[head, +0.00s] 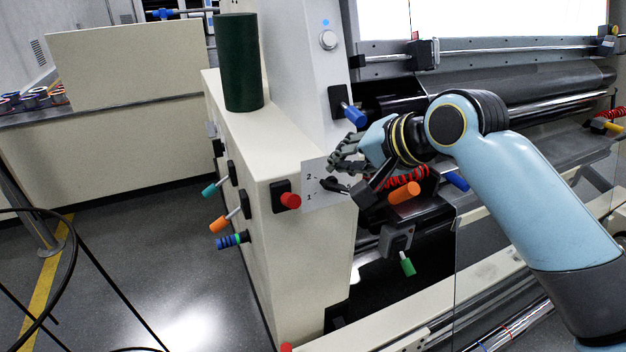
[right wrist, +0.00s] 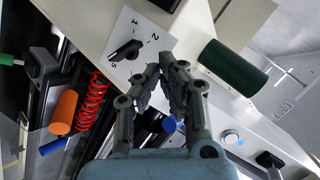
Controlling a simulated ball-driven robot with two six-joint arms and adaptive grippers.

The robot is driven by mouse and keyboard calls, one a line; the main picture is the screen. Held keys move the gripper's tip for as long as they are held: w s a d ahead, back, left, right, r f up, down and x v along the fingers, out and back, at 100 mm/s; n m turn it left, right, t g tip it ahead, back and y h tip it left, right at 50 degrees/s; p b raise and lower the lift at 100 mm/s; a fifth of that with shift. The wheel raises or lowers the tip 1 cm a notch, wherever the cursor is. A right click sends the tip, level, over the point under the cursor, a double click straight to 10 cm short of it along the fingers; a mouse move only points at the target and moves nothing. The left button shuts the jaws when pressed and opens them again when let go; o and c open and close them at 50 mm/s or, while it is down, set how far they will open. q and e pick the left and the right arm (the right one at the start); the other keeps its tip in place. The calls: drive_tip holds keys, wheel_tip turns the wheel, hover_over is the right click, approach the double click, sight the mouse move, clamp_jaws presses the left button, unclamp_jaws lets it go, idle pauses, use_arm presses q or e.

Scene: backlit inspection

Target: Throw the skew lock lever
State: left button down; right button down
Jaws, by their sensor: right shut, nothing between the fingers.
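No readable label marks the skew lock lever, so I cannot tell which handle it is. My right gripper (head: 334,172) is shut and empty, at the white plate with a black rotary knob (head: 331,184) and numbers. The right wrist view shows the fingertips (right wrist: 161,66) beside that plate, the knob (right wrist: 125,50) just past them; I cannot tell if they touch. A blue-tipped lever (head: 354,115) sits above on the upright. An orange handle (head: 404,192) lies right of the gripper near a red coil, and a green-tipped lever (head: 408,266) hangs below. My left gripper is out of view.
A red knob (head: 290,201) is on the cabinet's front corner. Teal (head: 210,190), orange (head: 219,224) and blue-striped (head: 232,241) handles stick out from its left side. A dark green cylinder (head: 240,62) stands on top. Rollers (head: 530,80) and a clear panel are at right; the left floor is open.

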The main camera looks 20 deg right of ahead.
sight(288, 199)
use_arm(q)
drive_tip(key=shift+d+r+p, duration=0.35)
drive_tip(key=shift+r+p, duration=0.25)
use_arm(e)
drive_tip(key=w+a+f, duration=0.2)
drive_tip(key=a+f, duration=0.2)
drive_tip(key=f, duration=0.1)
drive_tip(key=shift+w+a, duration=0.25)
drive_tip(key=shift+w, duration=0.1)
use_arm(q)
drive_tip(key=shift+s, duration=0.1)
